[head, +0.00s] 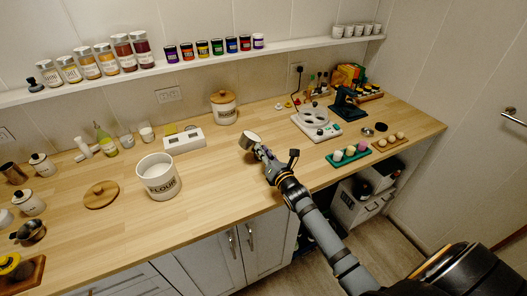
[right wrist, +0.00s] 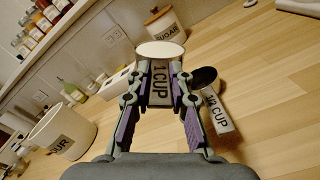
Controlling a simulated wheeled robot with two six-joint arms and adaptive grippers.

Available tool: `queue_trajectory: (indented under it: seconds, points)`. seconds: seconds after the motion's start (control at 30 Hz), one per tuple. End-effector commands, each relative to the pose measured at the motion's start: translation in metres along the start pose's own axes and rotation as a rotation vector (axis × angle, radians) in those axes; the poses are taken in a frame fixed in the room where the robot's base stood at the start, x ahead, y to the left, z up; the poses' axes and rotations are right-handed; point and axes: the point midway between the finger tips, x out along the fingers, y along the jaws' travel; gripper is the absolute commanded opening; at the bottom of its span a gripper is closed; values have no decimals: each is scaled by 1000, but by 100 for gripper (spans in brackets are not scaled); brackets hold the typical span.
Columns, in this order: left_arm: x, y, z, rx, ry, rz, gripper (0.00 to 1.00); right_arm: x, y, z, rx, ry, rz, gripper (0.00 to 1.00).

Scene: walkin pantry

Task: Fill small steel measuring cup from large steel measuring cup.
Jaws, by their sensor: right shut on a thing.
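My right gripper (head: 262,153) is shut on the handle of the large steel measuring cup (head: 249,140), above the counter. In the right wrist view the gripper (right wrist: 159,85) grips the handle marked "1 CUP", and the cup's round top (right wrist: 160,50) shows a pale white filling. The small steel measuring cup (right wrist: 205,77) is to the right of the gripper in that view, apart from the large cup. Its inside looks dark, and its handle, with a label ending in "CUP", points to the lower right. My left gripper is not in view.
An open white flour canister (head: 158,178) stands left of my gripper, its wooden lid (head: 101,195) beside it. A lidded sugar canister (head: 224,107) is at the back. The counter around the flour canister has bare wood.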

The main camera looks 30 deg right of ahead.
Motion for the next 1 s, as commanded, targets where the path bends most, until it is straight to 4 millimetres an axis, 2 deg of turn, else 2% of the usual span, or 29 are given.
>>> queue_trajectory:
  seconds: [1.0]
  points:
    - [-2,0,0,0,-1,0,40,0,-1,1,52,-2,2,0]
